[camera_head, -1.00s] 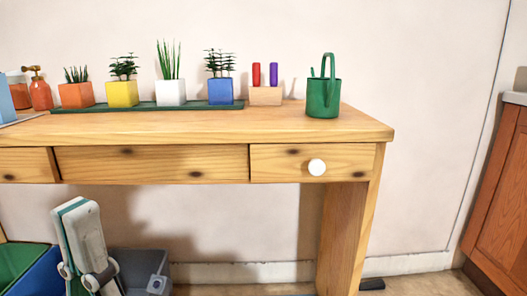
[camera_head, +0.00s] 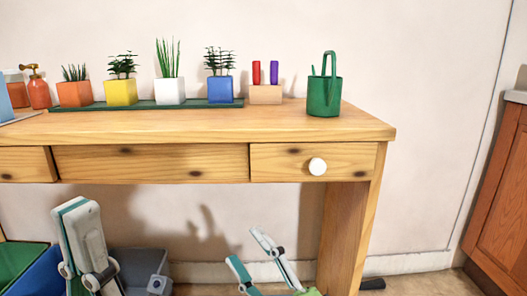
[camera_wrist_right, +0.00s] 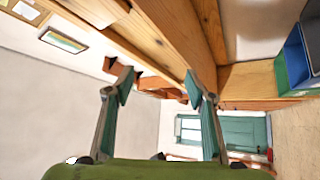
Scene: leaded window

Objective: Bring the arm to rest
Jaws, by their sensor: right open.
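My right gripper (camera_head: 244,244) is low in front of the wall, below the table drawers and left of the right table leg. Its two fingers stand apart with nothing between them. In the right wrist view the open fingers (camera_wrist_right: 158,86) frame the wall and the table's wooden underside. My left gripper (camera_head: 76,206) is at the lower left of the head view, below the tabletop. Its fingers look close together, but their gap cannot be made out. No object shows at it.
The wooden table (camera_head: 215,126) carries several potted plants on a green tray (camera_head: 146,106) and a green watering can (camera_head: 324,97). Bins, including a blue one (camera_head: 42,274), stand below left. A wooden cabinet (camera_head: 500,185) is at right. The floor between table and cabinet is mostly clear.

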